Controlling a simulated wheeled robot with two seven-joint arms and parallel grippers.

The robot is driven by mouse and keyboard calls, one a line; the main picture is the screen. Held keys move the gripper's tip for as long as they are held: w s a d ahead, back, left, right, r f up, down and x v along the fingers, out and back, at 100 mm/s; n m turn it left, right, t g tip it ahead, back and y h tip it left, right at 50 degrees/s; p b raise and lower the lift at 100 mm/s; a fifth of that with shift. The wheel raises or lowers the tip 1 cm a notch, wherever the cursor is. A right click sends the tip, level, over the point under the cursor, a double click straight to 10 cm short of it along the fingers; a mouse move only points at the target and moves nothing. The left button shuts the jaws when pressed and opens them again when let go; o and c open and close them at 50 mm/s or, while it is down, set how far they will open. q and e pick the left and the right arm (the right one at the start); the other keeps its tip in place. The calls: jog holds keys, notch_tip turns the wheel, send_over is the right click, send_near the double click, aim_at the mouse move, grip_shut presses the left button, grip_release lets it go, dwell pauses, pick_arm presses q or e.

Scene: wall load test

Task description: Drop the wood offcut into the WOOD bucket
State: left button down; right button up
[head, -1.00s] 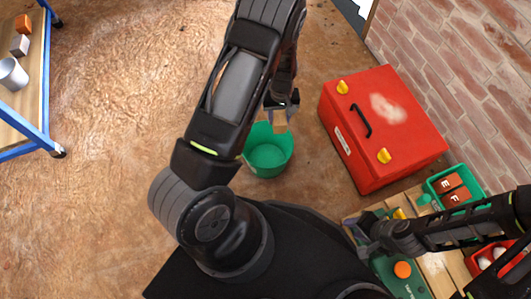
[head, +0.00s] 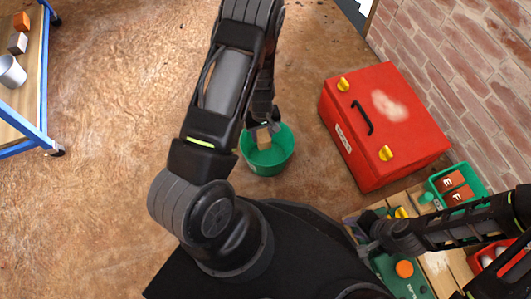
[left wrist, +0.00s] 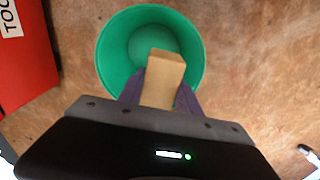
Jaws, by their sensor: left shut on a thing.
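The wood offcut (head: 264,138) is a small tan block. My left gripper (head: 263,129) is shut on it, and the block appears over the green bucket (head: 281,160) in the head view. In the left wrist view the offcut (left wrist: 162,80) sits between the fingers (left wrist: 160,92), with the bucket (left wrist: 113,47) open behind it. The bucket stands on the floor and its inside looks empty where visible. No WOOD label is readable on it. My right gripper (head: 368,232) is at the lower right over the bench; its fingertips are too small to judge.
A red toolbox (head: 395,120) with yellow latches stands right of the bucket, near the brick wall. A green bin (head: 437,187) with bricks marked E and F is on the wooden bench. A blue-framed table (head: 42,105) is at the left. Open floor lies left of the bucket.

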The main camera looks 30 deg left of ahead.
pick_arm(q)
jog(key=shift+f+b, duration=1.3)
jog(key=shift+f, duration=0.65)
jog(key=c, duration=0.7)
grip_release()
jog(key=shift+c, duration=0.2)
notch_tip(320, 180, up, 8)
jog(key=p, duration=0.3)
jog(key=shift+p, duration=0.35)
jog(key=shift+f, duration=0.1)
